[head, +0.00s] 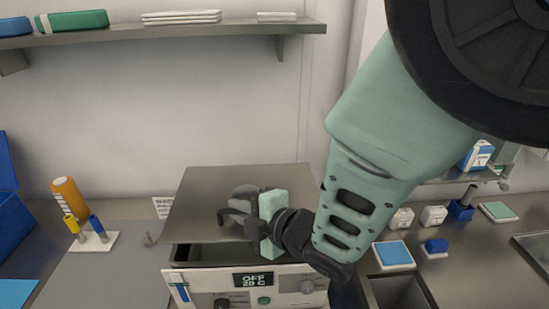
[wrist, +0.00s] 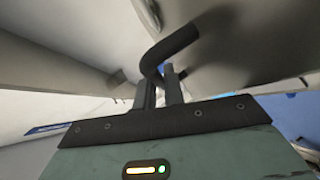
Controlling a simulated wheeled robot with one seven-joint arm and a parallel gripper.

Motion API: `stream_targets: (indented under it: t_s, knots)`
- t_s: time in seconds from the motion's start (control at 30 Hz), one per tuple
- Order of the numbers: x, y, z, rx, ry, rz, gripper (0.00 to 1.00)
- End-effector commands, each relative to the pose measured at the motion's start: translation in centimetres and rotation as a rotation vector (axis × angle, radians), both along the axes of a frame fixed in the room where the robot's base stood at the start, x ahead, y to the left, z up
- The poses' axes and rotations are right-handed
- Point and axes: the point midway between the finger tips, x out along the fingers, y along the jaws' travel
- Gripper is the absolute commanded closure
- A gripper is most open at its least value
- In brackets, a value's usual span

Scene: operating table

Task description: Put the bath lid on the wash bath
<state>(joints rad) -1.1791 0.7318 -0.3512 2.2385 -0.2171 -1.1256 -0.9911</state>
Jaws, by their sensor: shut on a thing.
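The wash bath (head: 240,283) stands on the bench, low in the middle of the head view, its panel reading OFF 20 C. The bath lid (head: 200,200) is a flat grey plate over the bath. A dark strip of the bath's opening shows below the lid's front edge; I cannot tell whether the lid touches the rim. My gripper (head: 238,212) is shut on the lid's dark handle. In the wrist view, the fingers (wrist: 160,90) close on the bent black handle (wrist: 172,48), with the lid (wrist: 255,40) beyond. The back of the bath is hidden.
A rack with yellow and blue tools (head: 92,240) and an orange bottle (head: 69,197) stand left of the bath. A blue-topped box (head: 394,254) and small white jars (head: 402,219) are on the right. A shelf (head: 170,32) hangs above. The grey mat (head: 105,275) has clear room.

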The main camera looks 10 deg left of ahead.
Motion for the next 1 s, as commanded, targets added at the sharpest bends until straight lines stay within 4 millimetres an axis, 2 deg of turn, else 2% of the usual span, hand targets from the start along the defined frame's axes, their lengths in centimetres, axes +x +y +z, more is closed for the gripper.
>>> stream_targets:
  t_s: [0.2,0.5,1.0]
  knots:
    - [0.1,0.0,-2.3,0.002,-0.002,-0.001,1.0]
    - [0.1,0.0,-4.4,0.003,-0.003,-0.001,1.0]
    - [0.1,0.0,-4.8,0.004,-0.002,0.0,1.0]
